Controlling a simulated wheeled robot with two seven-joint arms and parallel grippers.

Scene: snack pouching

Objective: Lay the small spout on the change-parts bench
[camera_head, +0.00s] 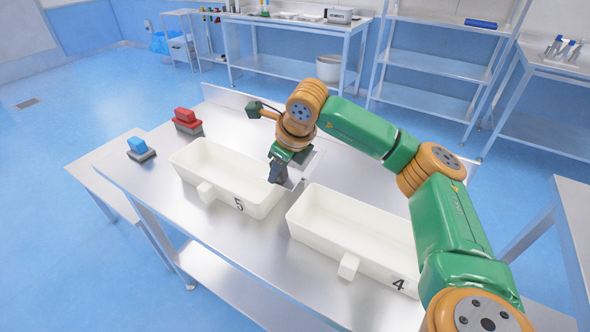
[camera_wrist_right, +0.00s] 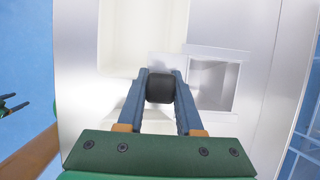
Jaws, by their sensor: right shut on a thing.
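My right gripper (camera_head: 279,172) is shut on the dark grip of a metal spout with a square opening, above the steel table between two white bins. In the right wrist view, my right gripper (camera_wrist_right: 160,90) has its fingers on both sides of the black grip (camera_wrist_right: 160,88). The spout's square metal frame (camera_wrist_right: 238,82) lies to the right of the grip. In the head view the spout (camera_head: 302,168) is partly hidden by the gripper. My left gripper (camera_wrist_right: 14,105) shows small at the left edge of the wrist view, fingers apart. No bench is labelled as the change-parts bench.
White bin 5 (camera_head: 180,156) and white bin 4 (camera_head: 404,242) stand on the steel table (camera_head: 180,215). A red block (camera_head: 185,115) sits beyond bin 5. A blue block (camera_head: 137,144) sits on a lower side table (camera_head: 100,170). Benches and shelves line the back.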

